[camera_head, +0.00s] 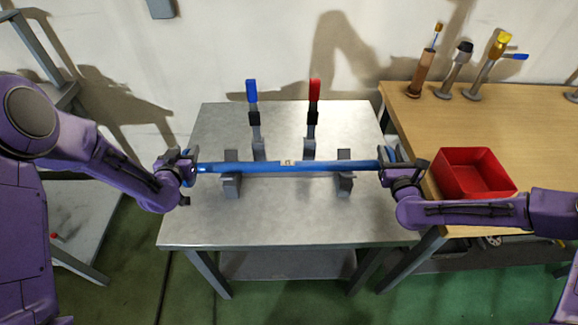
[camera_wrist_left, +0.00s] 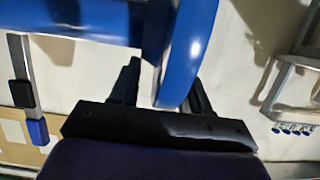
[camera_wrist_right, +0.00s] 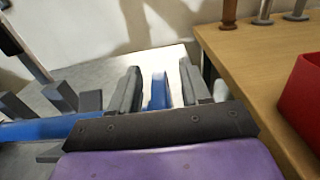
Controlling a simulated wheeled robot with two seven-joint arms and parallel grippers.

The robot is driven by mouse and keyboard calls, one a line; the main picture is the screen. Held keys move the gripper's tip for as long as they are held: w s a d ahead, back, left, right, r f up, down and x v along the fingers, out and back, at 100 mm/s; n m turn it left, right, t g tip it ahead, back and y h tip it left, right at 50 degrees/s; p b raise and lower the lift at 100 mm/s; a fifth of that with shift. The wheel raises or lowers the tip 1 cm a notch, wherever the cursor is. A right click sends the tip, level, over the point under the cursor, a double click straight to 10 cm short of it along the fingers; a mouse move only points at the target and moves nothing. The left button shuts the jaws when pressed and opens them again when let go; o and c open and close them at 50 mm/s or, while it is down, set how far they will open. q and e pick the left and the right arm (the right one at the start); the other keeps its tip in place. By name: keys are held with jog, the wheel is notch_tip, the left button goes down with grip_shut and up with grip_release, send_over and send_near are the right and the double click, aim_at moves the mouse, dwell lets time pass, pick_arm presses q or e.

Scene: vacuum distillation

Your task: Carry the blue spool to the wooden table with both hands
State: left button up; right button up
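The blue spool (camera_head: 265,167) is a long blue bar with a round flange at each end. It lies level across two grey supports (camera_head: 232,183) (camera_head: 345,183) on the metal table. My left gripper (camera_head: 186,165) is at its left end; in the left wrist view the left flange (camera_wrist_left: 187,50) reaches between the open fingers, with a gap visible on one side. My right gripper (camera_head: 394,165) is at the right end; in the right wrist view the right flange (camera_wrist_right: 157,92) stands between the open fingers with gaps on both sides. The wooden table (camera_head: 405,108) is at the right.
Two upright clamps, one blue-tipped (camera_head: 252,92) and one red-tipped (camera_head: 314,92), stand behind the spool on the metal table (camera_head: 280,220). A red bin (camera_head: 473,174) sits near the wooden table's left edge. Several tools (camera_head: 462,70) stand at its back. Its right middle is clear.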

pick_arm(q)
grip_shut()
pick_arm(e)
grip_shut()
dwell(0.9)
pick_arm(q)
jog(key=shift+w+r, duration=0.1)
jog(key=shift+r, duration=0.15)
pick_arm(e)
jog(key=shift+r, duration=0.3)
